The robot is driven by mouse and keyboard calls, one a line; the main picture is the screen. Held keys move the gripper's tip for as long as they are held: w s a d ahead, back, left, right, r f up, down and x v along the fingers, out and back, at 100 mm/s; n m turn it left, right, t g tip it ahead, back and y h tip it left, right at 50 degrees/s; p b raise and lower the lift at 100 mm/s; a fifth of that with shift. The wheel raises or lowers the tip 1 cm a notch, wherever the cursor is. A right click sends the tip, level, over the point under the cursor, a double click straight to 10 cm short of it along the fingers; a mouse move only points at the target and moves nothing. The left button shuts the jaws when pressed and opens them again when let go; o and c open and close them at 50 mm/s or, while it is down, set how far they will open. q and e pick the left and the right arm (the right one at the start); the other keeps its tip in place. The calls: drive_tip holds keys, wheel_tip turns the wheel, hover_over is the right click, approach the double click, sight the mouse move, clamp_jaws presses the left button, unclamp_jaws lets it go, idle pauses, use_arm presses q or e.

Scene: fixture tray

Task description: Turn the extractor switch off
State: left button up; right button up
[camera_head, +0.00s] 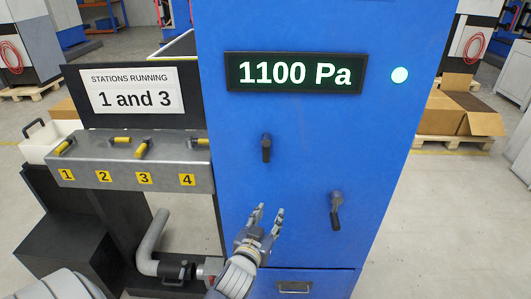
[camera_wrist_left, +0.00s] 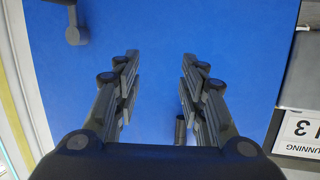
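A blue cabinet (camera_head: 300,120) fills the middle of the head view. It carries two unlabelled rotary switches with dark levers: an upper left one (camera_head: 266,148) and a lower right one (camera_head: 336,208). Both levers hang roughly downward. I cannot tell from markings which is the extractor switch. My left gripper (camera_head: 268,214) is open and empty, below the upper switch and left of the lower one, touching neither. In the left wrist view its fingers (camera_wrist_left: 160,62) are apart before blue panel. One switch (camera_wrist_left: 75,30) shows at top left there; another dark stub (camera_wrist_left: 180,130) is partly hidden.
A sign (camera_head: 130,92) says stations 1 and 3 are running. A grey manifold (camera_head: 130,165) with yellow-handled valves and a bent pipe (camera_head: 150,243) stand left. A drawer handle (camera_head: 294,287) is below.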

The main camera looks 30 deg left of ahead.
use_arm(q)
drive_tip(key=n+t+y, duration=0.1)
drive_tip(key=t+y, duration=0.1)
approach(265, 155)
drive_tip(key=p+x, duration=0.2)
drive_tip(key=x, duration=0.5)
drive_tip(key=shift+w+r+p, duration=0.1)
drive_tip(key=shift+w+p, duration=0.15)
drive_tip(key=shift+p, duration=0.1)
drive_tip(key=shift+w+a, duration=0.25)
drive_tip(key=shift+w, duration=0.3)
use_arm(e)
drive_tip(key=shift+d+r, duration=0.2)
drive_tip(key=shift+r, duration=1.35)
use_arm(q)
clamp_jaws()
use_arm(e)
drive_tip(key=shift+s+a, duration=0.15)
drive_tip(key=shift+a, duration=0.15)
